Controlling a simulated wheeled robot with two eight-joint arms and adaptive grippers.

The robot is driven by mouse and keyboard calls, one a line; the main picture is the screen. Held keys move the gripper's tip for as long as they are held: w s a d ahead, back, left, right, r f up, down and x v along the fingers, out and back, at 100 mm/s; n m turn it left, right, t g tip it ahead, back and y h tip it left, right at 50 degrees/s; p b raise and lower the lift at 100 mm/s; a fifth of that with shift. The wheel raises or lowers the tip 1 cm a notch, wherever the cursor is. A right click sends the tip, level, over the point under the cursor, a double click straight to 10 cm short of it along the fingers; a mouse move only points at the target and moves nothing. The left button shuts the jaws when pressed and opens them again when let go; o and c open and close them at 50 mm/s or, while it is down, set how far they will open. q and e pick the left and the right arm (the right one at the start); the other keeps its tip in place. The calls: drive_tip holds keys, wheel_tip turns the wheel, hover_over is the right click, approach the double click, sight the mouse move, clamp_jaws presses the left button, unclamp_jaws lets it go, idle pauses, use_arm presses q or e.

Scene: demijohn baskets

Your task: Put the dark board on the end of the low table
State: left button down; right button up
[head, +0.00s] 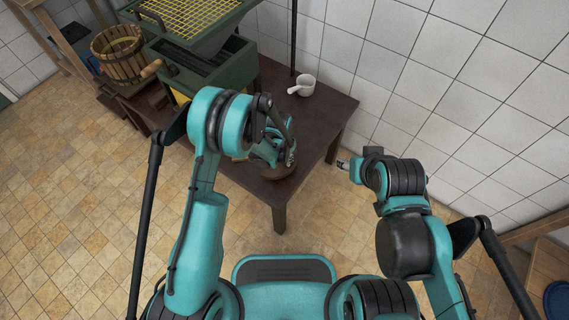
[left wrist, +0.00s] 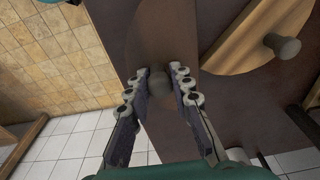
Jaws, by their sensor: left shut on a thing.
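The low table (head: 325,115) is dark brown and stands against the tiled wall. My left gripper (head: 287,160) is over its near end. In the left wrist view my left gripper (left wrist: 160,85) is shut on the round knob (left wrist: 158,84) of the dark board (left wrist: 165,35). The board's brown edge also shows under the gripper in the head view (head: 278,172). I cannot tell whether it touches the table. My right gripper (head: 343,165) is off the table's right side, apart from it; its finger opening is unclear.
A lighter wooden board (left wrist: 250,40) with its own knob lies beside the dark one. A white handled pot (head: 305,85) stands at the table's back right. A green crusher (head: 200,55) with a yellow grid covers the left part. A slatted basket (head: 120,55) stands farther left.

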sight(284, 163)
use_arm(q)
wheel_tip(284, 163, down, 3)
drive_tip(key=shift+f+b, duration=0.1)
drive_tip(key=shift+b, duration=0.5)
drive_tip(key=c, duration=1.3)
unclamp_jaws()
